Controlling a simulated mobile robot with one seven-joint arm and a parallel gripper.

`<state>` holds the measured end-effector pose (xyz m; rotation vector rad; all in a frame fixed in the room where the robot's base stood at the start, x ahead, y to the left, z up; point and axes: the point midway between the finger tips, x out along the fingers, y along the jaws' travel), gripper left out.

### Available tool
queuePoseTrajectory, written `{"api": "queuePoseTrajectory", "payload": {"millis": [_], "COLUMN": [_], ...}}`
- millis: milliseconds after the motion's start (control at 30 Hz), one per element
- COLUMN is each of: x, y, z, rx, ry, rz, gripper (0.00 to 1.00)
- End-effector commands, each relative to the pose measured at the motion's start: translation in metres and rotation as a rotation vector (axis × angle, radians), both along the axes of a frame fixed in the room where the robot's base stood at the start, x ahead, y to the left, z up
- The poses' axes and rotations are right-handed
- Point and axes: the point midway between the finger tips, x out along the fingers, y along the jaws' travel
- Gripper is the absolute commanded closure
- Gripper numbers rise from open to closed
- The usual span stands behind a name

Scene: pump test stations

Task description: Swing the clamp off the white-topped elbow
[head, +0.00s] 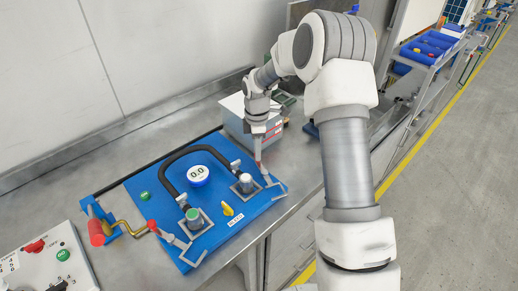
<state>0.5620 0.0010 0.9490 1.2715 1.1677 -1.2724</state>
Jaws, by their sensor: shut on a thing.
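The white-topped elbow (245,178) stands at the right end of the black hose on the blue board (222,236). A metal clamp (274,182) sits just to its right, and its red-tipped handle rises beside the elbow. My gripper (258,139) reaches down from above and is shut on the top of this handle. The green-topped elbow (194,217) stands at the hose's left end. Its own clamp (176,241) has its red handle pointing left. Whether the right clamp touches the white-topped elbow is too small to tell.
A round gauge reading 0.0 (198,175) and a yellow knob (227,209) are on the board. A grey box (236,123) stands close behind my gripper. A red-handled brass valve (128,229) is at the left. The bench behind the board is mostly clear.

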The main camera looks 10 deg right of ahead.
Motion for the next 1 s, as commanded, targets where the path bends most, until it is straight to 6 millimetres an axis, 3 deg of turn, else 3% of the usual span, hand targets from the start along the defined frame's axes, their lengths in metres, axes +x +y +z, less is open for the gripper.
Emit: {"api": "queuePoseTrajectory", "payload": {"millis": [467, 500, 633, 1000], "x": [0.0009, 0.0009, 0.0006, 0.0004], "y": [0.0015, 0.0015, 0.0015, 0.0009], "z": [0.0013, 0.0013, 0.0009, 0.0037], "rx": [0.001, 0.001, 0.001, 0.0], "ry": [-0.004, -0.004, -0.003, -0.002], "rz": [0.016, 0.016, 0.015, 0.014], "gripper": [1.0, 0.69, 0.45, 0.42]}}
